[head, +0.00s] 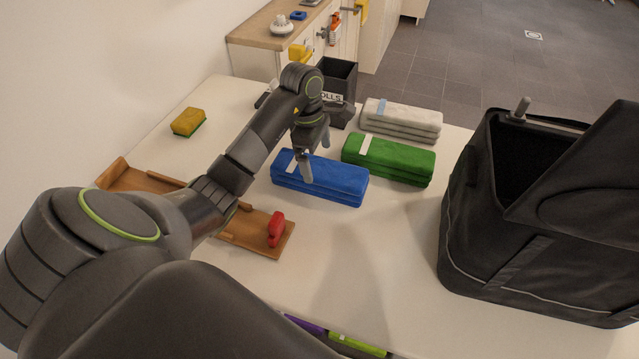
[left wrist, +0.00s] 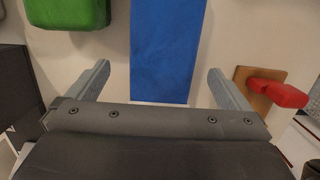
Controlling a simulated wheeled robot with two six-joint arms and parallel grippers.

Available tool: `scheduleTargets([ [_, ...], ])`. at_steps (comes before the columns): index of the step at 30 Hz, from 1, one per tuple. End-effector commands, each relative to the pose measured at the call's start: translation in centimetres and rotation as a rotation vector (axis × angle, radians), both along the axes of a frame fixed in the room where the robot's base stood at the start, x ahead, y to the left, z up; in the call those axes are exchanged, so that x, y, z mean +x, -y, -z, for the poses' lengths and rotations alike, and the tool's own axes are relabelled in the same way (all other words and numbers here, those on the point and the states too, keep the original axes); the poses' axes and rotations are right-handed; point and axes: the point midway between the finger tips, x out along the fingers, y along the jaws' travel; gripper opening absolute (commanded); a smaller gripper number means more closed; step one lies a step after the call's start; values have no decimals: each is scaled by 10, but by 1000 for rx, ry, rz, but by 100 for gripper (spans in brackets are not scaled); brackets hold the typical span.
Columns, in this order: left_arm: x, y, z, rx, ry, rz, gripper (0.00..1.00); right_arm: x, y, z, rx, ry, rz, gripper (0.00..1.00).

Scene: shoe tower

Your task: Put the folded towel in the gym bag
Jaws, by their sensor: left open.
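Three folded towels lie on the white table: a blue one (head: 335,182), a green one (head: 400,160) behind it, and a pale grey one (head: 412,120) farthest back. My left gripper (head: 315,163) is open and empty over the label end of the blue towel. In the left wrist view the blue towel (left wrist: 166,45) lies between the two spread fingers (left wrist: 158,72), with clear space on both sides. The green towel (left wrist: 72,10) shows at the upper left there. The black gym bag (head: 475,225) stands open at the right, its lid raised. My right gripper is not in view.
A wooden tray (head: 262,240) with a red object (head: 276,229) lies left of the blue towel. A yellow-green sponge (head: 188,121) lies at the back left. A dark bin (head: 340,78) stands behind my gripper. The table between the towels and the bag is clear.

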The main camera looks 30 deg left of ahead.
Motion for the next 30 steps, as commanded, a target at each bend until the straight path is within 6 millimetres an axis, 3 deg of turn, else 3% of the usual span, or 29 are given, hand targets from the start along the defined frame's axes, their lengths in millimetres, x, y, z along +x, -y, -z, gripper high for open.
scheduleTargets([
  [1,0,1,10,0,0,0,100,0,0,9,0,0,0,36],
  [4,0,2,13,0,0,0,100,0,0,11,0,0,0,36],
  [8,-1,5,21,-3,-4,0,100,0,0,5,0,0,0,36],
  [16,-1,12,58,-1,-2,-1,100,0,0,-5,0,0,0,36],
  [25,0,12,63,0,0,0,100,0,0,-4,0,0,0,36],
  [30,0,12,63,0,0,0,78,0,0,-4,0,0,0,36],
])
